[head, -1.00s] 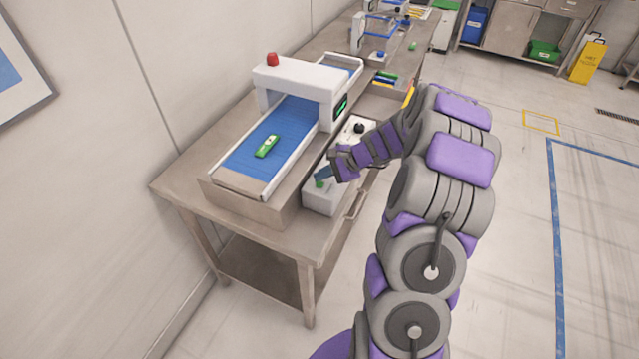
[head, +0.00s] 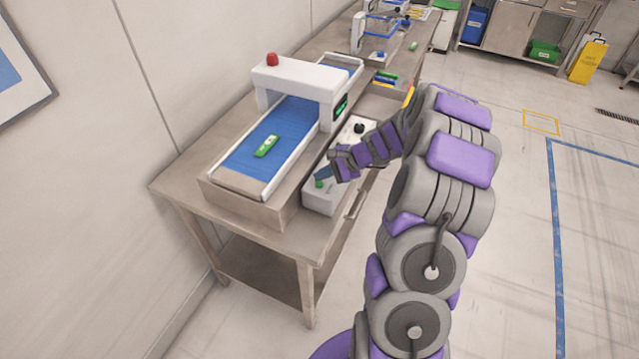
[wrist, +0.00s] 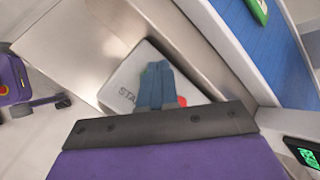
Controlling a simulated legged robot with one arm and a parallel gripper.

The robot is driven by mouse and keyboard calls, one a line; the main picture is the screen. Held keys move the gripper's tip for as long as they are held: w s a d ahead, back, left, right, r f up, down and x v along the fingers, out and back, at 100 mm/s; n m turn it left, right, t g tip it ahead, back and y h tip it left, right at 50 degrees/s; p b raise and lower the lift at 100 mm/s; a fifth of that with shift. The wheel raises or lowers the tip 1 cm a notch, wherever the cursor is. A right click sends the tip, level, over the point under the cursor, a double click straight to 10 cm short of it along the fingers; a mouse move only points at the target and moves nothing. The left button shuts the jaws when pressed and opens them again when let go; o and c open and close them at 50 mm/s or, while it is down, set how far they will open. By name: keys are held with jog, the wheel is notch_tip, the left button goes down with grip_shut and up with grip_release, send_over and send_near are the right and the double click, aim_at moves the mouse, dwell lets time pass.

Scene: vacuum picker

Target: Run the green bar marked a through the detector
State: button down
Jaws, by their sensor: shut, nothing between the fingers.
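The green bar (head: 266,146) lies on the blue conveyor belt (head: 250,163), on the near side of the white detector arch (head: 295,84). Part of it shows at the top right of the wrist view (wrist: 259,8). The mark on it is too small to read. My gripper (head: 319,176) is shut and empty, over the control box (head: 325,199) beside the belt. In the wrist view the shut fingers (wrist: 155,75) are above a box face (wrist: 135,75) lettered "STA...". A green button (head: 319,184) sits just under the fingertips; contact cannot be told.
A red lamp (head: 272,59) tops the arch, and a green-lit display (head: 341,105) is on its side. A black knob (head: 359,128) stands on the box's far part. Several coloured bars (head: 386,78) lie in a tray beyond.

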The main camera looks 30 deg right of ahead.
jog(key=shift+a+f, duration=0.1)
jog(key=shift+f, duration=0.25)
